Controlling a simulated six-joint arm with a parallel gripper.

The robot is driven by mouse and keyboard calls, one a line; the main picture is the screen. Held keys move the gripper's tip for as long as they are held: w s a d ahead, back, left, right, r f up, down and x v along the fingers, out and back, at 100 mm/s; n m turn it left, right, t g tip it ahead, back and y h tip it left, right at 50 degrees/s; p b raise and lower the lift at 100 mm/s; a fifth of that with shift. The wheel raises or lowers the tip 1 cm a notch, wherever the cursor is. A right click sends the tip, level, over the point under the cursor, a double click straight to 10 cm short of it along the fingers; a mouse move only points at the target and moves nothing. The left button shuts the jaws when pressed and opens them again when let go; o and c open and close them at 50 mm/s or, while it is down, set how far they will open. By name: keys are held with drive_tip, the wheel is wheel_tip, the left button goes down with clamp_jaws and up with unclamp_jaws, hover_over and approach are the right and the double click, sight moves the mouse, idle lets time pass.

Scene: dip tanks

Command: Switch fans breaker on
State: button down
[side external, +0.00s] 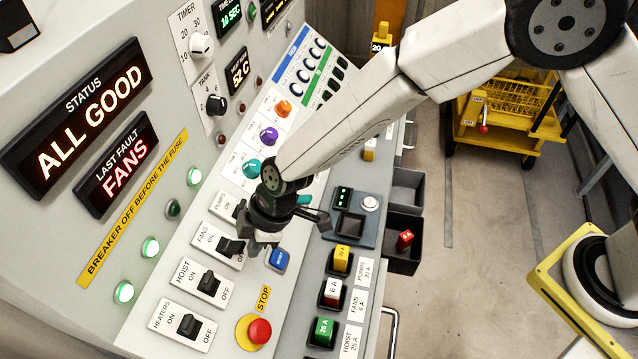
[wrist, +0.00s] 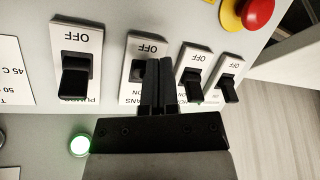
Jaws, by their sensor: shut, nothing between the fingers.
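The fans breaker (side external: 230,246) is a black lever on a white plate, second in the breaker column. Its lever sits toward the OFF end, and the lamp beside it (side external: 173,208) is dark. My gripper (side external: 262,243) is shut and empty, just on the OFF side of that lever. In the wrist view, the fingertips (wrist: 157,70) cover part of the fans plate (wrist: 146,48) and its lever. I cannot tell whether they touch the lever.
The pumps breaker (wrist: 75,77) and hoist breaker (side external: 208,283) flank it closely. The heaters breaker (side external: 190,325), red stop button (side external: 260,331) and blue button (side external: 280,260) are near. The status display (side external: 78,118) reads ALL GOOD.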

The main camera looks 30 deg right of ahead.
sight(229, 250)
drive_tip(key=shift+w+a+r, duration=0.2)
drive_tip(key=shift+w+a, duration=0.05)
drive_tip(key=shift+w+a+r, duration=0.15)
drive_tip(key=shift+w+a, duration=0.05)
drive_tip(key=shift+a, duration=0.05)
drive_tip(key=shift+w+a+r, duration=0.25)
drive_tip(key=shift+w+a, duration=0.05)
drive_tip(key=shift+a, duration=0.15)
idle(0.5)
drive_tip(key=shift+w+a+r, duration=0.1)
drive_tip(key=shift+w+a, duration=0.45)
idle(0.7)
drive_tip(key=shift+s+d+r, duration=0.25)
drive_tip(key=shift+r, duration=0.1)
drive_tip(key=shift+s+d+r, duration=0.3)
drive_tip(key=shift+s+d, duration=0.25)
drive_tip(key=shift+d, duration=0.1)
drive_tip(key=shift+s+d+r, duration=0.25)
drive_tip(key=shift+s+d, duration=0.25)
drive_tip(key=shift+d, duration=0.1)
drive_tip(key=shift+r, duration=0.15)
